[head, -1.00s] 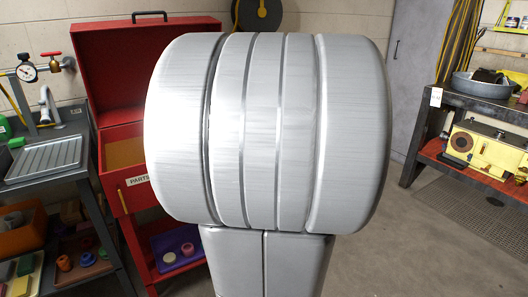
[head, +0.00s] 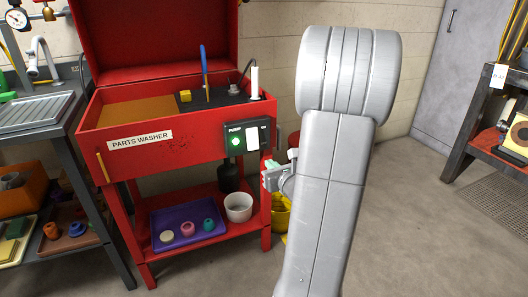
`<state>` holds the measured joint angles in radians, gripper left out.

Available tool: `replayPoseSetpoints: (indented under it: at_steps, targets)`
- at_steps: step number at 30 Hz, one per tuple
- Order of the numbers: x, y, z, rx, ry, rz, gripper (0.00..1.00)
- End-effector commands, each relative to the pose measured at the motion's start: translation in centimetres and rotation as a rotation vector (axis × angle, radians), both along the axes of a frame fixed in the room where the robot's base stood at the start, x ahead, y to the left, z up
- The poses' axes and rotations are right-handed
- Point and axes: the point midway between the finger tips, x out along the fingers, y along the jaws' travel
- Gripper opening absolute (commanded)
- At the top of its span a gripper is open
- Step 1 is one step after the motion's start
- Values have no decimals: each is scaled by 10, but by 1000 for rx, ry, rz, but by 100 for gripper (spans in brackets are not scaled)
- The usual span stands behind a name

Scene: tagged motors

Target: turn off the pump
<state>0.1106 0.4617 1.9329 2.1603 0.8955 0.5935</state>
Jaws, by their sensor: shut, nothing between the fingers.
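The pump control box (head: 247,153), dark with a "PUMP" label, is on the front right of the red parts washer (head: 185,140). Its round green light (head: 236,142) is lit. A white switch (head: 264,135) is at the box's right side; its position is too small to read. My gripper (head: 268,179) shows partly, just below and right of the box, with its fingers shut and empty. It appears apart from the switch. My grey arm hides the rest of the gripper.
A white bucket (head: 238,207) and a purple tray (head: 187,224) with small parts stand on the washer's lower shelf. A yellow bucket (head: 280,214) stands on its right. A sink bench (head: 40,115) is at left.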

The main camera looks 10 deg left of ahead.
Motion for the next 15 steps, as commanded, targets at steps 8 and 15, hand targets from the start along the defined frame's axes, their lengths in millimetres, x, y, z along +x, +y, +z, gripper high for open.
replayPoseSetpoints:
  at_steps: [8,15]
  targets:
    - [5,-2,-1,20,4,-17,0]
    - [8,1,-2,18,3,-16,0]
